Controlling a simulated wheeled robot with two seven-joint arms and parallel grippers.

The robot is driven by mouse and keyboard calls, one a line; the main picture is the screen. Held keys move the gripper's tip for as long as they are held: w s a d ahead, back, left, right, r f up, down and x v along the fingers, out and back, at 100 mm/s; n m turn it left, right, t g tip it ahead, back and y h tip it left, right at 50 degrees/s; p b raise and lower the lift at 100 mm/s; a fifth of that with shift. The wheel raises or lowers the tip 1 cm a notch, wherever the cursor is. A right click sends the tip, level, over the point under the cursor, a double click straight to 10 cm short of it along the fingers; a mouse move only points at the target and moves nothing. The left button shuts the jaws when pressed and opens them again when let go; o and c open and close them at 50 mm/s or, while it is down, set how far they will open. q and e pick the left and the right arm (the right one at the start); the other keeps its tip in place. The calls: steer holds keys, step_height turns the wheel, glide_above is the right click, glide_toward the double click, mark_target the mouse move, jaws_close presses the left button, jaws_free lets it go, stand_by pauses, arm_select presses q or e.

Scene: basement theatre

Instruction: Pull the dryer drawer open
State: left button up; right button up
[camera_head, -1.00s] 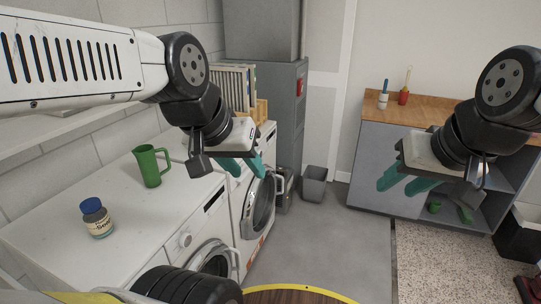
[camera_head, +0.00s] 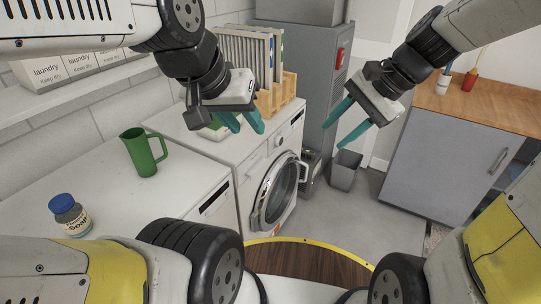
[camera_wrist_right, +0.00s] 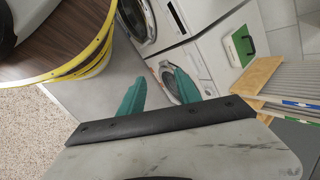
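Two white front-loading machines stand side by side at the left. The far one (camera_head: 247,152) shows a round door (camera_head: 278,192) and a control panel along its top front. The near one (camera_head: 213,203) shows a dark slot on its front. I cannot tell which is the dryer; any drawer front looks shut. My left gripper (camera_head: 249,131) is open and empty, in front of the far machine's top. My right gripper (camera_head: 335,138) is open and empty, right of the far machine and apart from it. In the right wrist view its fingers (camera_wrist_right: 158,92) are spread with nothing between.
A green jug (camera_head: 142,153) and a blue-lidded soap jar (camera_head: 71,215) stand on the near machine. A wooden rack (camera_head: 276,94) stands at the far machine's back. A grey bin (camera_head: 345,170) is on the floor, and a cabinet (camera_head: 440,160) stands right.

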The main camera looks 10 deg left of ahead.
mark_target(260, 170)
steer(key=w+a+f+m+g+y, duration=0.3)
steer(key=w+a+f+m+y, duration=0.4)
steer(key=w+a+f+m, duration=0.65)
steer(key=w+a+f+m+t+y, duration=0.2)
steer(key=w+f+m+t, duration=0.2)
steer(key=f+m, duration=0.7)
steer(key=w+a+f+m+t+y, duration=0.15)
steer(key=w+f+m+t, duration=0.25)
steer(key=f+m, duration=0.65)
steer(key=a, duration=0.2)
steer(key=w+a+f+n, duration=0.1)
steer(key=a, duration=0.1)
steer(key=w+a+f+n, duration=0.1)
steer(key=a, duration=0.1)
steer(key=shift+w+a+f, duration=0.15)
steer(key=shift+w+f, duration=0.05)
jaws_close()
